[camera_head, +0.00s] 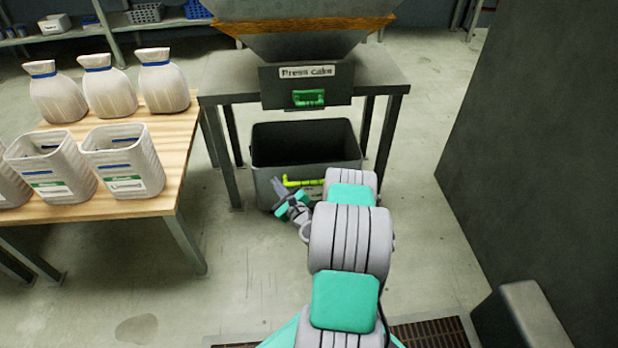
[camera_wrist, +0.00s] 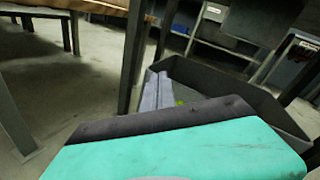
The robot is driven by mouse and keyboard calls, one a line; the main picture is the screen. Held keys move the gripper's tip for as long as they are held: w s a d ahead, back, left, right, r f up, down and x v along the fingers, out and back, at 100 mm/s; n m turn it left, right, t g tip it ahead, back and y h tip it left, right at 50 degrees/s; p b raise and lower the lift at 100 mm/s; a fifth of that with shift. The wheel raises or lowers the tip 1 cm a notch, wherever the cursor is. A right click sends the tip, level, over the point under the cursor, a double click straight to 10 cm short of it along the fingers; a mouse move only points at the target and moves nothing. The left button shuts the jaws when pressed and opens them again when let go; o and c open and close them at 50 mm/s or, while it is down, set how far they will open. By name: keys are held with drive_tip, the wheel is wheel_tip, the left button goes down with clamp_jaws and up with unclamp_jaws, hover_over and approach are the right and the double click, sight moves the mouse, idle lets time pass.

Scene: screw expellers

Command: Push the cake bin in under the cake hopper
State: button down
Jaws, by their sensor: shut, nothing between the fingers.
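The cake bin (camera_head: 264,186) is a dark grey open-topped box with a yellow-green handle (camera_head: 300,182) on its front. It stands on the floor below the cake hopper (camera_head: 306,47), between the stand's front legs; how far under it sits is hard to tell. The hopper has a "Press cake" label and a green handle (camera_head: 308,97). My gripper (camera_head: 277,186) is shut and empty at the bin's front, left of the handle. Contact is unclear. In the wrist view, the shut fingers (camera_wrist: 157,90) point toward the bin's wall (camera_wrist: 225,90).
A wooden table (camera_head: 185,150) at left holds several tied sacks (camera_head: 108,92) and open white containers (camera_head: 124,160). The hopper's metal stand (camera_head: 384,80) has legs beside the bin. A large dark panel (camera_head: 540,140) stands at right. Floor between table and arm is clear.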

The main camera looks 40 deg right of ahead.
sight(308, 168)
drive_tip(key=s+d+f+m+g+h, duration=0.2)
drive_tip(key=s+d+f+m+h, duration=0.55)
drive_tip(key=s+m, duration=0.25)
drive_tip(key=shift+y, duration=0.35)
drive_tip(key=b+x, duration=0.1)
drive_tip(key=x, duration=0.3)
drive_tip(key=b+x, duration=0.1)
drive_tip(key=x, duration=0.3)
drive_tip(key=b+x, duration=0.2)
drive_tip(key=x, duration=0.3)
drive_tip(key=shift+w+r, duration=0.15)
drive_tip(key=shift+r, duration=0.2)
drive_tip(key=shift+w+d+r, duration=0.1)
drive_tip(key=shift+w+d, duration=0.2)
drive_tip(key=shift+d, duration=0.1)
